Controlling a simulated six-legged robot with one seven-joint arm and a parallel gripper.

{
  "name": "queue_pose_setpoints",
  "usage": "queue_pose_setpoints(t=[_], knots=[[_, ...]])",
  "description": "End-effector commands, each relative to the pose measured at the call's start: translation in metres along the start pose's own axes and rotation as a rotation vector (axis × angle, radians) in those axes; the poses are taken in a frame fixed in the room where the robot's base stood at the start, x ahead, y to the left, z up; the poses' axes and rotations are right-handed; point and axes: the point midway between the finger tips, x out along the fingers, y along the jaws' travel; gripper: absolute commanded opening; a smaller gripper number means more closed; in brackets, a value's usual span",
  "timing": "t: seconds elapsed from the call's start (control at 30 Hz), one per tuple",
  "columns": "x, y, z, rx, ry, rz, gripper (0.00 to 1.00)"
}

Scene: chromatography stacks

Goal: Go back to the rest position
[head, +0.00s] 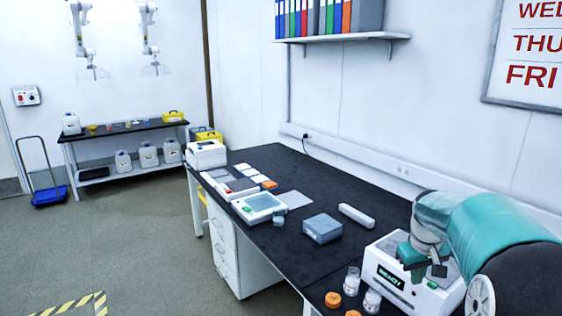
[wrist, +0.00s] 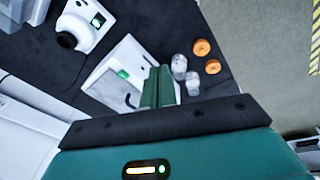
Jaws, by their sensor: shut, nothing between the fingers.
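My gripper (head: 416,270) is at the right of the head view, over the white instrument (head: 420,300) whose screen reads READY. In the wrist view its two green fingers (wrist: 158,84) are together with nothing between them. They overlap the white instrument (wrist: 118,72) in that picture; whether they touch it I cannot tell. My teal arm reaches in from the right edge and hides part of the instrument and bench.
Beside the instrument stand two clear jars (head: 352,280) and two orange lids (head: 333,299), near the bench's front edge. A grey box (head: 322,228) and a white balance (head: 259,207) stand farther along the black bench (head: 330,262). Open floor (head: 140,250) lies left.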

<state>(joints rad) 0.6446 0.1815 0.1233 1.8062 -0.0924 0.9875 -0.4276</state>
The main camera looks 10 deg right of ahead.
Motion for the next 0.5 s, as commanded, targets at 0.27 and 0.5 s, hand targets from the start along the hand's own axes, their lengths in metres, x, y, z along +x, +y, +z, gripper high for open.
queue_pose_setpoints(t=[0.27,0.5], knots=[[-0.07,-0.107,0.035,-0.021,0.119,0.016,0.0],[-0.103,-0.181,0.089,-0.024,0.228,-0.016,0.0]])
